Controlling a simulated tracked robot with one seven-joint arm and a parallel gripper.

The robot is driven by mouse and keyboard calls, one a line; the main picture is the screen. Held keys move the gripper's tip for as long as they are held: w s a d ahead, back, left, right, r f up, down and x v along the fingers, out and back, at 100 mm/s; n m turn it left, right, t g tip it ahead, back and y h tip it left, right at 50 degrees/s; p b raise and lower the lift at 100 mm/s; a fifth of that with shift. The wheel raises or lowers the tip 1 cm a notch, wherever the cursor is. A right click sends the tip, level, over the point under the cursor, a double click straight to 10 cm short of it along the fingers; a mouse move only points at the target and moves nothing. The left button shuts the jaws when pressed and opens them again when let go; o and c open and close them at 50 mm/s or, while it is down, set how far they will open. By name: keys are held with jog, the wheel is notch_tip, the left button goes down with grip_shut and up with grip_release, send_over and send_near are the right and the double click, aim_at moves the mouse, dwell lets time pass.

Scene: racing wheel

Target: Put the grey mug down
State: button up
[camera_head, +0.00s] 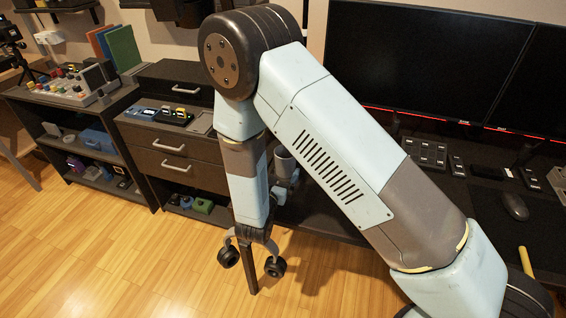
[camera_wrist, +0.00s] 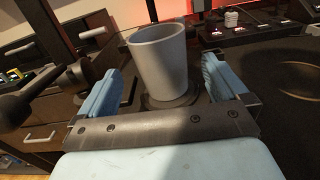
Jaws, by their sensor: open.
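The grey mug (camera_wrist: 160,60) stands upright between the two light blue fingers of my gripper (camera_wrist: 163,84) in the wrist view. There is a visible gap between the mug and each finger, so my gripper is open around it. The mug's base rests on or just over a dark round patch (camera_wrist: 172,102) on a dark surface; exact contact is hard to tell. In the head view, the mug (camera_head: 284,160) shows just right of my arm. My gripper (camera_head: 284,190) is partly hidden there by my arm.
A dark desk (camera_head: 480,205) with monitors (camera_head: 435,65), a keypad (camera_head: 425,153) and a mouse (camera_head: 515,206) lies to the right.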

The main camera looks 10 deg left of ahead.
jog(key=shift+s+a, duration=0.15)
jog(key=shift+s, duration=1.8)
